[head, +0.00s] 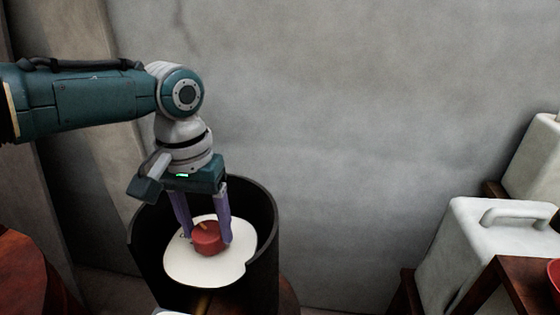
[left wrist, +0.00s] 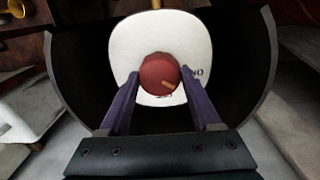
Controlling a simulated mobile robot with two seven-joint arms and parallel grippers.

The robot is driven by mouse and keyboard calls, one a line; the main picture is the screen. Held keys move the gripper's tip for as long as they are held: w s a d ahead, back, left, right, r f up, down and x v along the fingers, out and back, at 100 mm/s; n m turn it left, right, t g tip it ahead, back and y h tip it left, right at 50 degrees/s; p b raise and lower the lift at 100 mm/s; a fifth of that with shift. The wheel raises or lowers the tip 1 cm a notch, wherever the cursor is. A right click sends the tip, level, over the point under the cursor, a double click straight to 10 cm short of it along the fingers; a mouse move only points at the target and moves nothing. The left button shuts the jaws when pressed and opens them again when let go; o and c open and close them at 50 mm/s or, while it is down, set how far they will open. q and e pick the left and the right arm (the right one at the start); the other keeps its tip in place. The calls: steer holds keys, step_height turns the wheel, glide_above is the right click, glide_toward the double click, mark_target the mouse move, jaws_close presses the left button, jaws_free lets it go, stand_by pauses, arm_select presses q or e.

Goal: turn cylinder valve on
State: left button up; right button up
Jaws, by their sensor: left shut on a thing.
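The cylinder valve is a round red knob (head: 207,238) with a tan pointer mark, set on a white rounded plate (head: 205,268). My left gripper (head: 208,240) reaches down from above, its two purple fingers shut on the knob from either side. In the left wrist view the knob (left wrist: 159,74) sits between the fingertips, its tan mark pointing to the lower right. Dark lettering shows on the white plate (left wrist: 130,45) beside the knob, partly hidden and only "NO" or similar is readable. My right gripper is not in view.
A dark open curved shroud (head: 265,225) stands around the plate and knob, close to my left fingers. White jugs (head: 470,245) stand on wooden supports at the right. A grey wall (head: 370,120) is behind. The space between shroud and jugs is clear.

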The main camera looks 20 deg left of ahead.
mark_target(204, 230)
arm_select(q)
steer(key=n+p, duration=0.2)
steer(key=n, duration=0.1)
steer(key=shift+d+r+n, duration=0.1)
steer(key=shift+r+n, duration=0.05)
steer(key=shift+n, duration=0.15)
steer(key=shift+n+p, duration=0.8)
steer(key=shift+n, duration=0.8)
steer(key=o, duration=1.4)
steer(key=r, duration=0.3)
steer(key=r+p, duration=0.1)
steer(key=r, duration=0.1)
steer(key=r+p, duration=0.1)
steer(key=r, duration=0.2)
steer(key=shift+s+a+r, duration=0.1)
steer(key=shift+a+r, duration=0.15)
steer(key=shift+r, duration=0.6)
